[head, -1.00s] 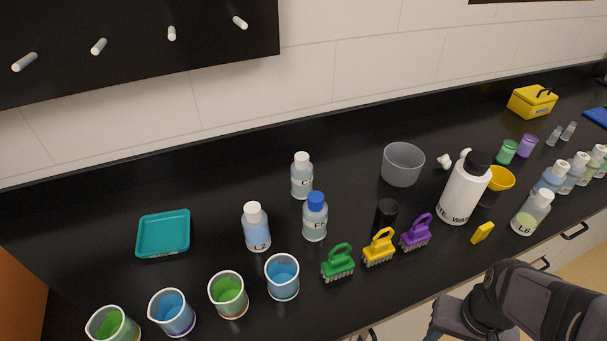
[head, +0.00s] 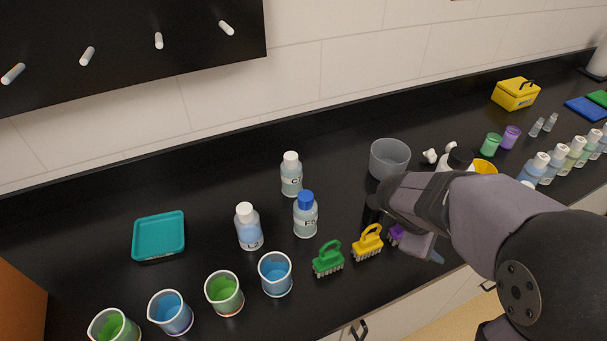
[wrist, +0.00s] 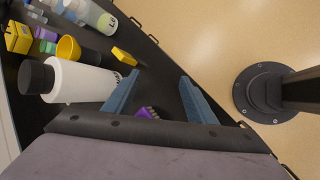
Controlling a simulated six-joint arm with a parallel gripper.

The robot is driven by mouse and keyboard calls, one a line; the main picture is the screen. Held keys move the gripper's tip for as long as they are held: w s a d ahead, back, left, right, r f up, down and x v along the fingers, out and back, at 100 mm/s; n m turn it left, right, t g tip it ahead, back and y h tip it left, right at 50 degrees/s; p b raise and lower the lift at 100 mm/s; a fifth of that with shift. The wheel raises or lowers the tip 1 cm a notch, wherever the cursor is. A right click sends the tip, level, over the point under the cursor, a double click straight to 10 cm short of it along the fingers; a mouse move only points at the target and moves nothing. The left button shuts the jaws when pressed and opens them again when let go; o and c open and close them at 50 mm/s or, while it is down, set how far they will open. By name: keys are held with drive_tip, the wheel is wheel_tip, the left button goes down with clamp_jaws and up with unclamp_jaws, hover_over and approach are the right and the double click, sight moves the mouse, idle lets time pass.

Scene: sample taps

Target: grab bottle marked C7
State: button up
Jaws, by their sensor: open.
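A clear bottle with a white cap (head: 291,175) stands upright toward the back of the counter; its label begins with C, and the rest is hard to read. A bottle with a blue cap (head: 305,216) marked F and a white-capped bottle (head: 248,228) marked L2 stand in front of it. My gripper (head: 436,252) is to the right of these bottles, near the counter's front edge by the purple brush. In the wrist view my gripper's blue fingers (wrist: 155,95) are wide apart with nothing held between them. The C bottle is not in the wrist view.
Green (head: 328,259) and yellow (head: 367,243) brushes stand between my gripper and the bottles. A clear tub (head: 389,158) is behind my arm. Several beakers line the front left; a teal tray (head: 158,235) lies left. A large white bottle (wrist: 80,80) is close to my gripper.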

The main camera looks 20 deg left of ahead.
sight(289, 160)
drive_tip(key=w+a+r+n+t+p, duration=0.1)
drive_tip(key=w+a+r+n+t, duration=0.4)
drive_tip(key=w+a, duration=0.4)
drive_tip(key=a+n+t+y, duration=0.1)
drive_tip(key=a+n+y, duration=0.2)
drive_tip(key=a, duration=0.6)
drive_tip(key=a+n+t+y, duration=0.2)
drive_tip(key=a+n+y, duration=0.1)
drive_tip(key=a+n, duration=0.5)
drive_tip(key=a+r+n+t+y, duration=0.1)
drive_tip(key=a+n, duration=0.5)
drive_tip(key=a, duration=0.6)
drive_tip(key=shift+a+r+y+p, duration=0.15)
drive_tip(key=shift+y+p, duration=0.2)
drive_tip(key=shift+y, duration=0.55)
drive_tip(key=f, duration=0.1)
drive_tip(key=a+f+n, duration=0.1)
drive_tip(key=s+f+b, duration=0.1)
drive_tip(key=shift+a+f+y, duration=0.15)
drive_tip(key=shift+a+y, duration=0.05)
drive_tip(key=shift+y, duration=0.1)
drive_tip(key=shift+d+f+n+g, duration=0.15)
drive_tip(key=shift+f+n+g, duration=0.15)
drive_tip(key=shift+f, duration=0.05)
drive_tip(key=shift+p+x, duration=0.55)
drive_tip(key=shift+x, duration=0.55)
drive_tip(key=shift+r, duration=0.1)
